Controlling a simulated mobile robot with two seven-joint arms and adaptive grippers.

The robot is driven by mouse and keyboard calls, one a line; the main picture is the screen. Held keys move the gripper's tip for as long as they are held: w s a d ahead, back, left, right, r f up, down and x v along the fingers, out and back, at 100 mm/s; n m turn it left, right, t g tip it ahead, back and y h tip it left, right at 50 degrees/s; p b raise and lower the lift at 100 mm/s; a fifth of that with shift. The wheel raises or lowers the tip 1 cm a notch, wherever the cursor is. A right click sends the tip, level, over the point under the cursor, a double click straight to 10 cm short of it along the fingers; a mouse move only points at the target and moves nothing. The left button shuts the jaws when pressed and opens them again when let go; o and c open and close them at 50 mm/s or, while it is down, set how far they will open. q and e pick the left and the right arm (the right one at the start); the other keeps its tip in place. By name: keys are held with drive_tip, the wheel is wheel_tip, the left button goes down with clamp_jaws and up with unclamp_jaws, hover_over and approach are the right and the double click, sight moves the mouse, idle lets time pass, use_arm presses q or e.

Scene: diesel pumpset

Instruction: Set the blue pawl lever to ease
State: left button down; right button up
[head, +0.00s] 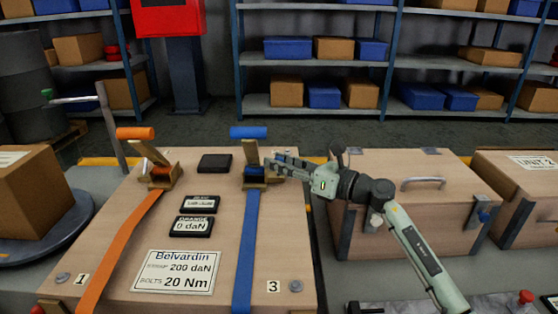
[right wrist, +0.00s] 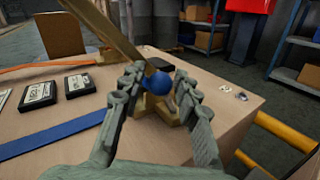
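The blue ratchet has a brass body (head: 256,178) at the far part of the wooden crate top, with a blue strap (head: 247,245) running toward me and a raised blue handle (head: 249,132). In the right wrist view a small blue ball knob (right wrist: 159,84) stands by the brass body (right wrist: 160,108); it looks like the pawl lever's end. My right gripper (head: 274,164) reaches in from the right beside the ratchet. Its fingers are open, one on each side of the knob in the right wrist view; contact cannot be told. My left gripper is not in view.
An orange ratchet (head: 160,175) with an orange strap (head: 118,250) is on the left of the same crate top. Small black displays (head: 192,227) and a label plate (head: 177,270) lie between the straps. A closed wooden case (head: 400,185) stands right.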

drive_tip(key=shift+w+a, duration=0.2)
drive_tip(key=shift+a, duration=0.05)
clamp_jaws()
